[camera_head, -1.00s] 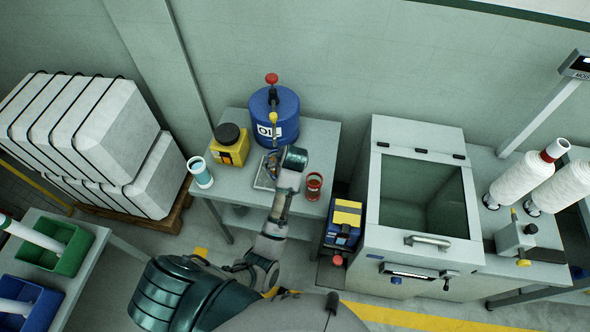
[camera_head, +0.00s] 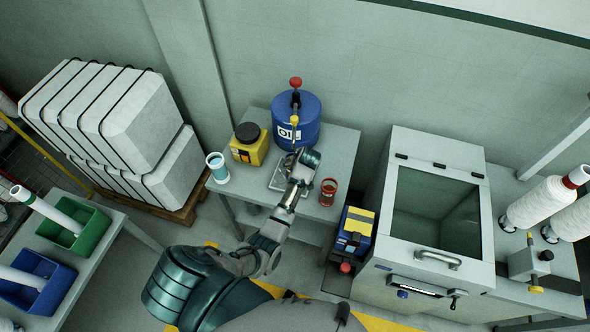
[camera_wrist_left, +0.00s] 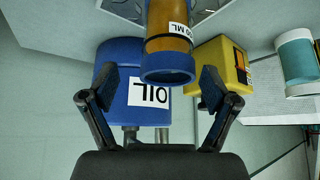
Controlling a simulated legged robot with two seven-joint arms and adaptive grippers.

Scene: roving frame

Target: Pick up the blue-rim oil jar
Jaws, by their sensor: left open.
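The blue-rim oil jar (camera_wrist_left: 168,45) shows in the left wrist view as an amber cylinder with a blue rim and a white label. It lies between the lines of my left gripper's (camera_wrist_left: 159,82) two open fingers, just beyond the tips. No contact is visible. In the head view my left gripper (camera_head: 294,165) is over the grey table (camera_head: 342,147), and the hand hides the jar there. A red jar (camera_head: 328,192) stands on the right. My right gripper is not in view.
A blue oil drum (camera_head: 309,110) with a red-knobbed pump and a yellow, black-capped container (camera_head: 247,150) stand behind the hand. A metal tray (camera_head: 276,180) lies beside it. A grey cabinet (camera_head: 440,215) stands close on the right, with a blue-yellow box (camera_head: 355,230) between.

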